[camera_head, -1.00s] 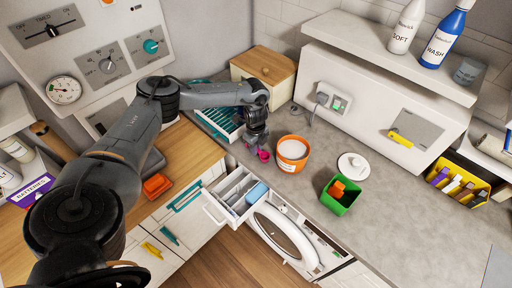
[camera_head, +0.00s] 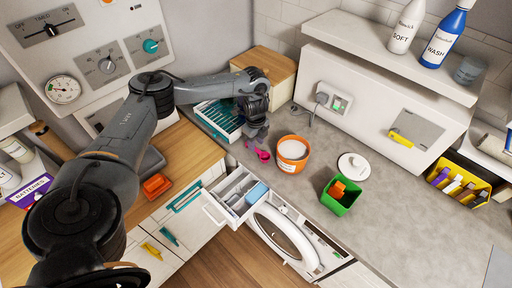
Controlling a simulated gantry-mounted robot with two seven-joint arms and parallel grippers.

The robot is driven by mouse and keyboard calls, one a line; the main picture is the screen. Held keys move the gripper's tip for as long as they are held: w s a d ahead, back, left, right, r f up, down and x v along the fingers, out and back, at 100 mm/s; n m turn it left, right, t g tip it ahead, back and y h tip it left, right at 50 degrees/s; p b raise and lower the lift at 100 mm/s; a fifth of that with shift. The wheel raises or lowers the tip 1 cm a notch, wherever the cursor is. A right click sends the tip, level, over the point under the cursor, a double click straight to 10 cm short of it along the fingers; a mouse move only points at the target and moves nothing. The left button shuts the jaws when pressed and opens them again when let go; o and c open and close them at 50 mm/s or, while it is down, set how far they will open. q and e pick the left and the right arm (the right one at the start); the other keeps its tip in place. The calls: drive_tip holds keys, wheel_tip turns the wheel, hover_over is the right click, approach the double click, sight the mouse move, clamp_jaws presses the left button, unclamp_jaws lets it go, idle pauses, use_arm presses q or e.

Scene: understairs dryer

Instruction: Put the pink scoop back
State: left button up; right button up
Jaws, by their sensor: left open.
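The pink scoop (camera_head: 263,155) lies on the grey counter, just left of the orange tub (camera_head: 291,155). The tub is open, and white powder shows inside it. Its likely lid, a round white one with a knob (camera_head: 353,167), lies on the counter to the right. My left gripper (camera_head: 255,142) is open, pointing down just above and left of the scoop in the picture. The scoop looks free of the fingers; whether a fingertip touches it I cannot tell. My right gripper is not in view.
A green bin (camera_head: 341,198) with an orange item stands front right of the tub. A teal-slatted rack (camera_head: 218,120) and a wooden box (camera_head: 262,72) stand behind. An open drawer (camera_head: 233,196) juts out below the counter.

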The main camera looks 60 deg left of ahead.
use_arm(q)
wheel_tip(320, 180, up, 8)
drive_tip(key=p, duration=0.2)
drive_tip(key=shift+r, duration=0.15)
idle(0.4)
